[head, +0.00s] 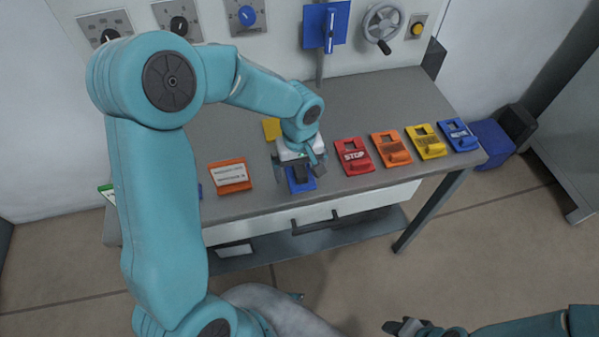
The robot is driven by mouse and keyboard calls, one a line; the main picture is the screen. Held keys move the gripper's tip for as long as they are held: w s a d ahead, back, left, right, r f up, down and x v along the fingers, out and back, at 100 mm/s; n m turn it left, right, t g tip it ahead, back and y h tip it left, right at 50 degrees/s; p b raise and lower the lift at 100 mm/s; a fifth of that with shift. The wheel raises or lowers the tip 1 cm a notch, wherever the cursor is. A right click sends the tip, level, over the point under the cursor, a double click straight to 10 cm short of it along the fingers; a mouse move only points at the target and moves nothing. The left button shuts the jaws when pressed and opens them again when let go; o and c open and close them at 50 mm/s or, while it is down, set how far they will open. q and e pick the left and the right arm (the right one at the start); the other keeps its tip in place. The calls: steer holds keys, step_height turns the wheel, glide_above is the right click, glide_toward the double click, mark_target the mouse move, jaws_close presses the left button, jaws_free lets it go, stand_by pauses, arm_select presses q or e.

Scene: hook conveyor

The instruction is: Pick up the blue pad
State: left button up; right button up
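A blue pad (301,186) lies flat near the front edge of the grey table (240,207). My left gripper (299,171) points down right over it, with its fingers spread to either side. The gripper hides the pad's back part. I cannot tell whether the fingers touch the pad or the table. My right gripper (405,326) is low at the bottom edge, away from the table. Whether it is open or shut does not show clearly.
Right of the pad stand a red STOP block (353,156), an orange block (390,149), a yellow block (426,142) and a blue block (458,135). An orange labelled pad (230,177) lies left. A yellow piece (271,129) is behind the gripper. The panel holds a handwheel (382,25).

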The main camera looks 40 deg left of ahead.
mark_target(300, 168)
arm_select(q)
steer(key=shift+w, duration=0.1)
steer(key=c, duration=1)
steer(key=shift+o, duration=0.2)
step_height(300, 168, up, 20)
steer(key=p, duration=0.1)
steer(key=shift+p, duration=0.3)
steer(key=shift+o, duration=1)
steer(key=shift+c, duration=0.5)
